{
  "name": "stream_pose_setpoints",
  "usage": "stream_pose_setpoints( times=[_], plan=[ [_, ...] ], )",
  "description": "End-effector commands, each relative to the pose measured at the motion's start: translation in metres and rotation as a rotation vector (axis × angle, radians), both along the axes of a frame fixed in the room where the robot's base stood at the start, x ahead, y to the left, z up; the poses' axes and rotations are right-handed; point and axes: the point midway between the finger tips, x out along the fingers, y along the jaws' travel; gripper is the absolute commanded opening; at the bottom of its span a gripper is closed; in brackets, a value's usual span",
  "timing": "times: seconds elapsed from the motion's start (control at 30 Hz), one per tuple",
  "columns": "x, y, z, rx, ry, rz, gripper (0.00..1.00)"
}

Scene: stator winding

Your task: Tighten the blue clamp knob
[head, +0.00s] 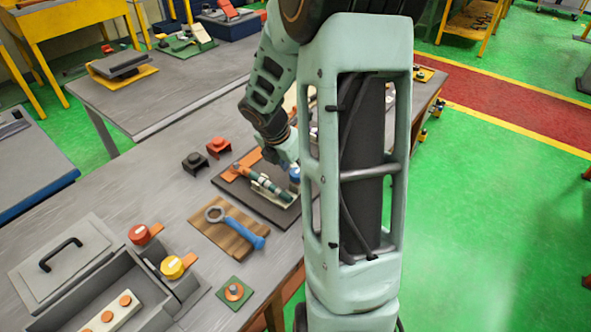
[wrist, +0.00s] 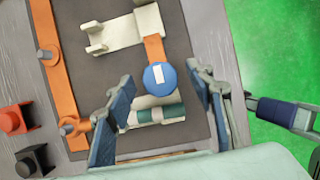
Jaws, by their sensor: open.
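The blue clamp knob (wrist: 160,77) is round with a white mark on top, and sits at the end of an orange strip (wrist: 154,47). It also shows in the head view (head: 294,174), partly beside my arm. My gripper (wrist: 161,79) is open, with one finger on each side of the knob in the wrist view. Gaps show between fingers and knob, and I cannot tell their height difference. A green and white cylindrical part (wrist: 155,113) lies between the fingers, just below the knob in the picture. The dark base plate (wrist: 95,25) lies under these parts.
A long orange bar with bolts (wrist: 58,75) runs along the plate's left side. A cream bracket (wrist: 130,30) lies above the knob. Red (wrist: 14,118) and black (wrist: 30,162) blocks stand off the plate. A blue-handled wrench (head: 235,227) lies on a wooden board.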

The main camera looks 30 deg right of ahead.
Motion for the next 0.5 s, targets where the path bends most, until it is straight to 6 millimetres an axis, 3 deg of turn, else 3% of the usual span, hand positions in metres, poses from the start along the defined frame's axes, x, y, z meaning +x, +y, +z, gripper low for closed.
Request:
stream_pose_setpoints(
  times=[0.07,0.4,0.5],
  plan=[
    [0.0,0.0,0.0002,0.0,0.0,0.0,0.47],
    [0.0,0.0001,0.0004,0.0,0.0,0.0,0.1],
    [0.0,0.0002,0.0004,0.0,0.0,0.0,0.07]
  ],
)
